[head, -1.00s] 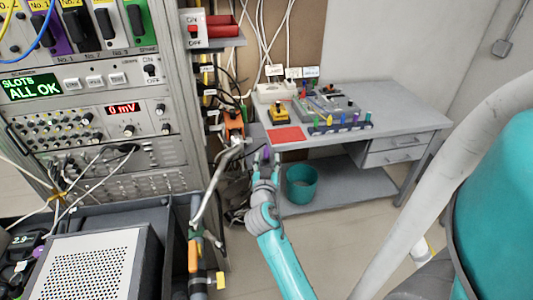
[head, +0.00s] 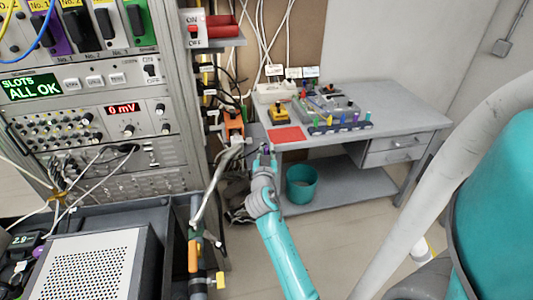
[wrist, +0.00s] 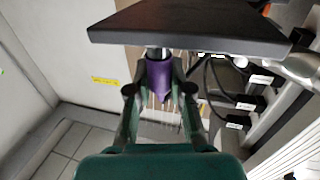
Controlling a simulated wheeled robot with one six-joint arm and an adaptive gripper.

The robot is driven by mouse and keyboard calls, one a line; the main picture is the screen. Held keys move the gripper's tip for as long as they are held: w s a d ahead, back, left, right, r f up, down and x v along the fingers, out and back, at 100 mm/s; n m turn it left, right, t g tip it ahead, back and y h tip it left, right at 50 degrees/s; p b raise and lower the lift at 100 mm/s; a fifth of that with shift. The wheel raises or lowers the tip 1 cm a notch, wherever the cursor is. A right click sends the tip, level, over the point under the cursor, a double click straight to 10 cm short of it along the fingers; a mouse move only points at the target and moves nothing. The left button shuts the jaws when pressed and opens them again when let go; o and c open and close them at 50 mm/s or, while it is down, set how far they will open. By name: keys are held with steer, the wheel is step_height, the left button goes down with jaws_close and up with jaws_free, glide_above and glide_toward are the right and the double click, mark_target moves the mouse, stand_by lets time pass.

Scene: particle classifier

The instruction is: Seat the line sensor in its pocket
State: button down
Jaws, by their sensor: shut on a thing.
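My gripper (head: 266,156) is in front of the near left corner of the grey desk in the head view. In the wrist view, my gripper (wrist: 159,88) is shut on a purple piece (wrist: 159,80) with a short metallic stem, held between both fingers. The purple piece (head: 265,149) shows only a little in the head view. I cannot tell for sure that it is the line sensor. A dark flat slab (wrist: 190,32) lies across the top of the wrist view, just past the stem; whether they touch is unclear. I cannot make out the pocket.
The grey desk (head: 400,121) carries a red mat (head: 286,134) and a row of coloured pieces. A teal bin (head: 301,183) stands on its lower shelf. An orange device (head: 234,125) and a bent metal pipe (head: 214,184) are close left of my gripper. Labelled cables (wrist: 236,99) hang at right.

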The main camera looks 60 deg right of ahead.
step_height(320, 180, up, 28)
stand_by(0.7)
